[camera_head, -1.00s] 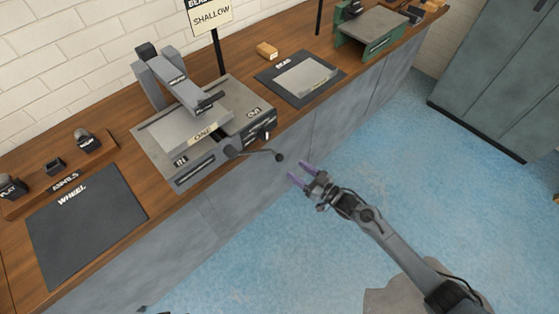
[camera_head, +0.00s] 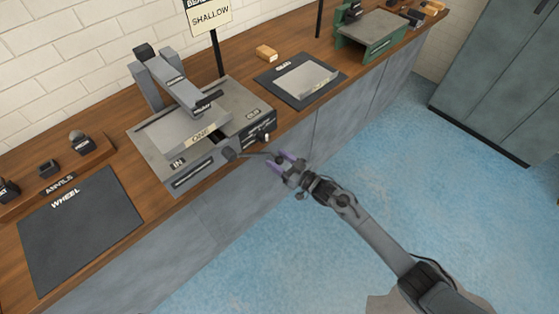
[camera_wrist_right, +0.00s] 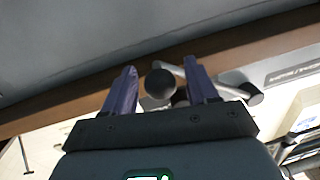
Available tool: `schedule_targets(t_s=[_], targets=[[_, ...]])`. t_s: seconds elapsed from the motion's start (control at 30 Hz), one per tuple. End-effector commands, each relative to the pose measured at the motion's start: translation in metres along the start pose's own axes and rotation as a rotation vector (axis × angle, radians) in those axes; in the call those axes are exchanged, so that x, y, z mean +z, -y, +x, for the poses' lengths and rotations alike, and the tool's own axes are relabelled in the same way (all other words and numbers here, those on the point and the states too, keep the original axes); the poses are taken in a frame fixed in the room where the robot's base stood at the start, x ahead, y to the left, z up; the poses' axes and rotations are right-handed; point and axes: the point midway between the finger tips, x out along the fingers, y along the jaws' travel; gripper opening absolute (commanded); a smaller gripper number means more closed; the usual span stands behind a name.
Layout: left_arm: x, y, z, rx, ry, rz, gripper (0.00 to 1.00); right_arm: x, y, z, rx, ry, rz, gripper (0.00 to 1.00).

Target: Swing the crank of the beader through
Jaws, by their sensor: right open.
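The beader (camera_head: 200,125) is a grey machine on the wooden bench, with an upright arm over a plate. Its crank (camera_head: 258,155) sticks out from the front side over the bench edge and ends in a dark round knob. My right gripper (camera_head: 282,161) is open, with its purple fingers around the knob. In the right wrist view the knob (camera_wrist_right: 159,84) sits between the two open fingers (camera_wrist_right: 160,90), apart from both, and the crank's rod runs off behind the right finger. My left gripper is not in view.
A dark mat marked WHEEL (camera_head: 80,228) lies left of the beader, with small anvils (camera_head: 48,168) behind it. A dark mat with a grey sheet (camera_head: 303,80) lies to the right. The blue floor (camera_head: 420,150) in front of the bench is clear.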

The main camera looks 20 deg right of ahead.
Motion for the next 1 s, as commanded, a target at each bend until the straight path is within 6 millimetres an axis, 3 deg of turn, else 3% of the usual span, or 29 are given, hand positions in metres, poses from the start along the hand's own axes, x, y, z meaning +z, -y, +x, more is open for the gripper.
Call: schedule_targets(t_s=[0.07, 0.4, 1.0], targets=[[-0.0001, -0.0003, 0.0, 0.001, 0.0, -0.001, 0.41, -0.0001, 0.0, -0.0001, 0.0, 0.0, 0.0, 0.52], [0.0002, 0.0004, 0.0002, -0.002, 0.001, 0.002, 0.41, -0.0002, 0.0, -0.0002, 0.0, -0.001, 0.0, 0.0], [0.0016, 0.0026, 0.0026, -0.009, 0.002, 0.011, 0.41, 0.0095, 0.0066, 0.0008, 0.001, -0.008, 0.061, 0.0]])
